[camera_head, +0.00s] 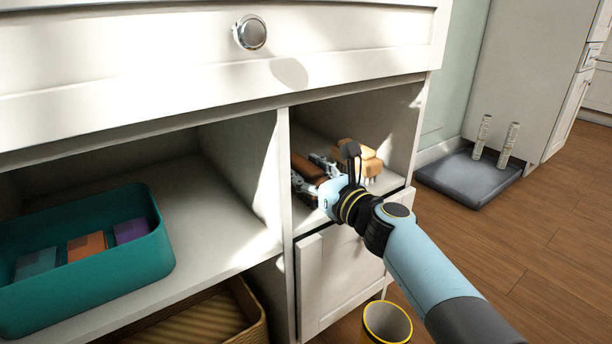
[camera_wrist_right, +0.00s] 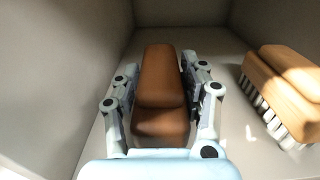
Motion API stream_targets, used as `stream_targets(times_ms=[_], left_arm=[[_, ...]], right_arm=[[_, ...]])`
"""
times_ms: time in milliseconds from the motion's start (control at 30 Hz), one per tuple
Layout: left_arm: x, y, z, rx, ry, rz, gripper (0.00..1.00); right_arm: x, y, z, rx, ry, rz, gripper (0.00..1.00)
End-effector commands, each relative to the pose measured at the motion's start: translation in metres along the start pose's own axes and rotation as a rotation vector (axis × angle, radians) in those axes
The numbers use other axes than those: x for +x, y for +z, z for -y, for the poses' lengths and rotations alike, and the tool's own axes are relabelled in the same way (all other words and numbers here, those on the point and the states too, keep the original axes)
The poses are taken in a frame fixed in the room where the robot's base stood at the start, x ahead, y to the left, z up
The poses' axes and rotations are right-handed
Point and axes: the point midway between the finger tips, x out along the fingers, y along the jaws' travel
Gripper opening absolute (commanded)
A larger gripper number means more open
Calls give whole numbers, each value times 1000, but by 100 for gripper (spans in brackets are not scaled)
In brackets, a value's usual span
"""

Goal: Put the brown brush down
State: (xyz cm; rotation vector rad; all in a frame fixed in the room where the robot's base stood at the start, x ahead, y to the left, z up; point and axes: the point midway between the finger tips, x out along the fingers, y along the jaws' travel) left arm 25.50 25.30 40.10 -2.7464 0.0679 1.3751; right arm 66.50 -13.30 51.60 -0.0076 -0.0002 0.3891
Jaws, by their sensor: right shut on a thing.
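The brown brush (camera_wrist_right: 161,85) is between the fingers of my right gripper (camera_wrist_right: 160,100), which is shut on it. In the head view the brown brush (camera_head: 307,167) shows inside the right cubby of the white cabinet, partly hidden by my right gripper (camera_head: 318,180). The brush lies lengthwise into the cubby, close above or on its floor; I cannot tell whether it touches. A lighter tan brush (camera_wrist_right: 285,85) with pale bristles stands to its right on the cubby floor, apart from my gripper; it also shows in the head view (camera_head: 362,160). My left gripper is not in view.
A white divider (camera_head: 284,190) closes the cubby's left side. A teal bin (camera_head: 90,285) with several coloured blocks stands in the left compartment. A yellow-rimmed cup (camera_head: 386,322) and a wicker basket (camera_head: 255,310) are below. A drawer knob (camera_head: 250,32) sticks out above.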

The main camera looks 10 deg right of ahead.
Motion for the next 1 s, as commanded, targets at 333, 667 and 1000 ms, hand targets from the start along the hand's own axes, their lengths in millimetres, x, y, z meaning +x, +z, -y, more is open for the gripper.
stream_targets(times_ms=[333, 667, 1000], left_arm=[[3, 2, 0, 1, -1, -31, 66], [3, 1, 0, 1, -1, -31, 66], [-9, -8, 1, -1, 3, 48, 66]], right_arm=[[0, -3, 0, 0, 0, 0, 47], [0, -2, 0, 0, 0, 1, 66], [-23, 3, 0, -1, -1, 0, 66]])
